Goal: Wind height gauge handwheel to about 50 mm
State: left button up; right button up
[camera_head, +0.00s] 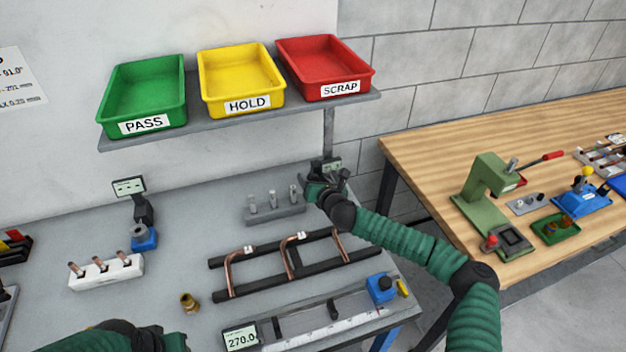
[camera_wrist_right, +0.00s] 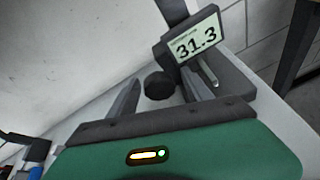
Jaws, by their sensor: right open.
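The height gauge stands at the back right of the grey bench. Its display (camera_head: 332,165) is partly hidden behind my right gripper (camera_head: 322,180); in the right wrist view the display (camera_wrist_right: 195,43) reads 31.3. The handwheel (camera_wrist_right: 158,86) is a dark round knob below and left of that display. My right gripper (camera_wrist_right: 160,84) is open, with one finger on each side of the handwheel in that view; I cannot tell whether they touch it. My left arm (camera_head: 105,340) enters at the lower left; its gripper's fingers are out of frame.
A stand with several metal pins (camera_head: 276,215) sits just left of my right gripper. A black rack (camera_head: 290,268) with copper tubes lies in front. The shelf (camera_head: 240,118) with green, yellow and red bins hangs above. A wooden table (camera_head: 430,150) stands at right.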

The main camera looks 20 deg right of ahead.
grip_shut()
dwell(0.3)
pick_arm(q)
jog(key=shift+f, duration=0.1)
pick_arm(e)
jog(key=shift+f, duration=0.1)
